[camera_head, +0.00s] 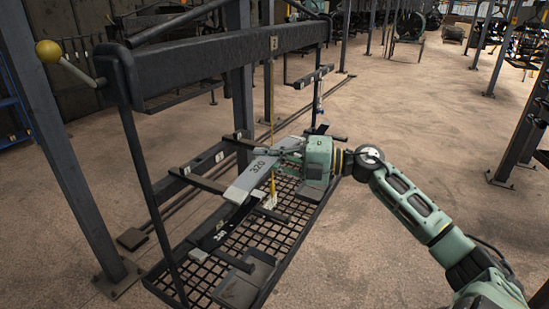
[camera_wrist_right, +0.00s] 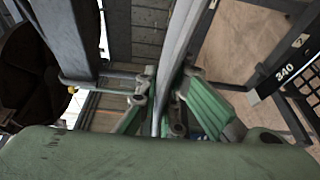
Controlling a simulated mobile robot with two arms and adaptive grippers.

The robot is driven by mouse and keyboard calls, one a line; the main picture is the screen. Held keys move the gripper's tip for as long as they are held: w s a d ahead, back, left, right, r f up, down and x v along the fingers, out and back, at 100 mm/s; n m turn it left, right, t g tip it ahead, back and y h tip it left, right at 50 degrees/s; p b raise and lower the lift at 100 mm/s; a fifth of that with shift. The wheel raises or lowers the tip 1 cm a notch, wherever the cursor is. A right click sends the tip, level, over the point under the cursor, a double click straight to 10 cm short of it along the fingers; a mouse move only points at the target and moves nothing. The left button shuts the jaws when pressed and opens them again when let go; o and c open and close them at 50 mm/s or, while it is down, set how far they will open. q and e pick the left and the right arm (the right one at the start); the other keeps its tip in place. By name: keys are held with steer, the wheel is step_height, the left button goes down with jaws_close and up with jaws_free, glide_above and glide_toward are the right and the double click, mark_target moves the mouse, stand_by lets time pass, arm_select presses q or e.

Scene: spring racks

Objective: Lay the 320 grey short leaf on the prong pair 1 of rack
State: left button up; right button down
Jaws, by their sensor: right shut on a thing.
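The grey short leaf (camera_head: 252,178), marked 320, is a flat bar in the middle of the head view, above the rack's dark prongs (camera_head: 205,183). My right gripper (camera_head: 288,153) is shut on its far right part. In the wrist view the leaf (camera_wrist_right: 182,50) runs edge-on between the green fingers (camera_wrist_right: 168,108). The leaf's near left end is by a prong; I cannot tell whether it touches. The rack's small white labels (camera_head: 219,157) are too small to read surely. My left gripper is not in view.
A mesh tray (camera_head: 290,215) lies below the prongs, with a dark plate (camera_head: 245,283) at its near end. A thick dark beam (camera_head: 225,62) crosses above, and a thin yellow rod hangs in front of the leaf. A bar marked 240 (camera_wrist_right: 285,70) shows in the wrist view. Open floor lies right.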

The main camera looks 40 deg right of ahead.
steer(key=shift+w+a+f+b, duration=0.35)
steer(key=shift+w+f, duration=0.3)
steer(key=shift+w, duration=0.2)
steer(key=shift+w+a+f+b, duration=0.25)
steer(key=shift+w+f+b, duration=0.1)
steer(key=shift+w+f, duration=0.35)
steer(key=shift+w+r, duration=0.1)
steer(key=c, duration=1.8)
jaws_free()
steer(key=shift+c, duration=0.2)
steer(key=shift+a+f, duration=0.1)
steer(key=shift+f, duration=0.15)
steer(key=v, duration=1.2)
steer(key=shift+r, duration=0.1)
